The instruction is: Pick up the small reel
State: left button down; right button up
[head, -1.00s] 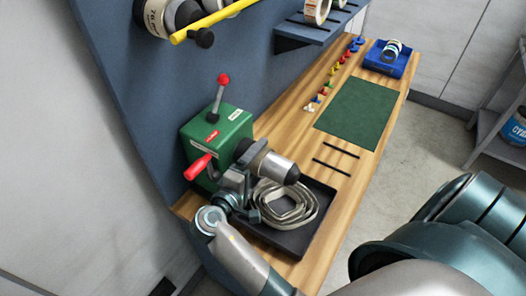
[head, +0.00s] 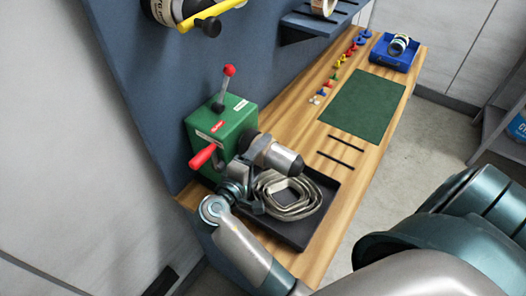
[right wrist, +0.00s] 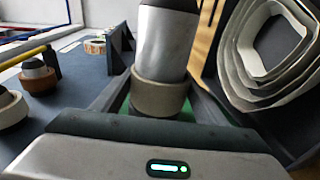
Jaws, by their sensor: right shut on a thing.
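A beige ring that looks like the small reel (right wrist: 160,95) sits at the base of a silver cylinder, between my fingers in the right wrist view. My right gripper (head: 246,188) is shut on it, beside the green rewinder (head: 222,136). In the head view the gripper hides most of the ring. The rewinder's silver spindle (head: 274,153) with its dark end points right, over the black tray. My left gripper is not in view.
A black tray (head: 297,237) holds a loose coil of strip (head: 292,196) close beside the gripper. A green mat (head: 362,106), small coloured pieces (head: 336,77) and a blue bin (head: 395,62) lie further back. A blue panel (head: 150,110) stands behind the rewinder.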

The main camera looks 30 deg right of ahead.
jog(key=shift+s+r+p, duration=0.1)
jog(key=shift+p, duration=0.2)
jog(key=shift+s+d, duration=0.15)
jog(key=shift+s, duration=0.2)
jog(key=s+d+p, duration=0.1)
jog(key=s+d, duration=0.2)
jog(key=s, duration=0.5)
jog(key=s+d+p, duration=0.2)
jog(key=s+d, duration=0.1)
jog(key=s, duration=0.4)
jog(key=shift+s+d+p, duration=0.3)
jog(key=shift+s, duration=0.05)
